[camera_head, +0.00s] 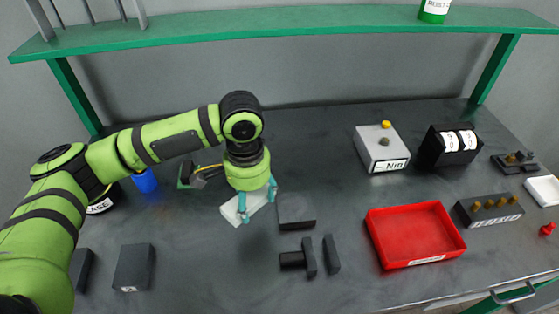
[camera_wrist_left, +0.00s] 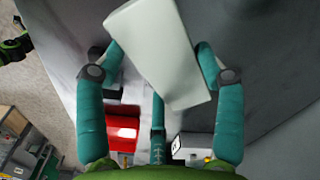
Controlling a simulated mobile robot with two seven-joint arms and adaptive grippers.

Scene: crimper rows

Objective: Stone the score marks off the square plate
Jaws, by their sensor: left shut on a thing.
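My left gripper (camera_head: 257,201) points down over the middle of the bench and is shut on a pale, whitish block (camera_head: 234,212), which looks like the stone. In the left wrist view the pale block (camera_wrist_left: 160,50) lies tilted between the teal fingers (camera_wrist_left: 158,62). A grey, square-topped piece (camera_head: 296,208) with a dark front face, probably the square plate, sits just right of the held block. The two appear apart, though the gap in height is hard to judge. Score marks are too small to make out. My right gripper is not in view.
Dark blocks (camera_head: 309,257) stand in front of the grey piece. A red tray (camera_head: 415,235) is to the right, beside a dark box with brass knobs (camera_head: 490,208). A labelled grey box (camera_head: 382,149) stands behind. A blue cup (camera_head: 145,181) is left, near the arm. A green shelf (camera_head: 300,24) spans the back.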

